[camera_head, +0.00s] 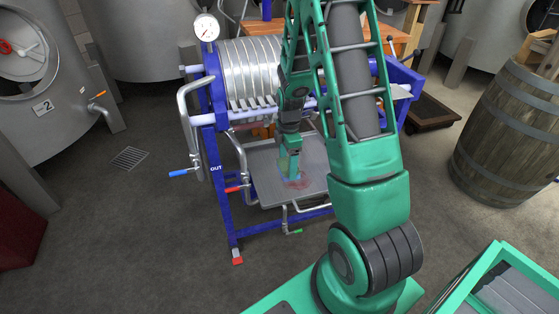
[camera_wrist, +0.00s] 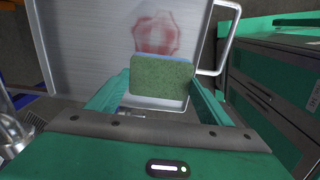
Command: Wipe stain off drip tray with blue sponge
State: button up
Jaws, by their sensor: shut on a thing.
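The drip tray (camera_head: 266,172) is a flat grey metal tray under the filter press, and it fills the upper left of the wrist view (camera_wrist: 85,60). A faint reddish stain (camera_head: 300,184) lies on it toward the front. In the wrist view the stain (camera_wrist: 156,30) is a pale red blotch just beyond the sponge. My gripper (camera_wrist: 160,88) is shut on the sponge (camera_wrist: 160,78), with its green face toward the wrist camera and a thin blue edge along its top. In the head view my gripper (camera_head: 290,176) points down over the tray beside the stain. I cannot tell whether the sponge touches the tray.
The blue-framed press (camera_head: 252,70) with its plates and gauge (camera_head: 206,28) stands behind the tray. Pipes and a red-handled valve (camera_head: 234,189) are at the tray's left. A wooden barrel (camera_head: 510,130) stands at the right. Floor is clear at the left.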

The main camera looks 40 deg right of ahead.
aim_at(285, 166)
jog(key=shift+w+a+f, duration=0.1)
jog(key=shift+a+f, duration=0.15)
jog(key=shift+f, duration=0.5)
jog(key=shift+w+a+f, duration=0.1)
jog(key=shift+a+f, duration=0.15)
jog(key=shift+f, duration=1.9)
jog(key=shift+f, duration=0.95)
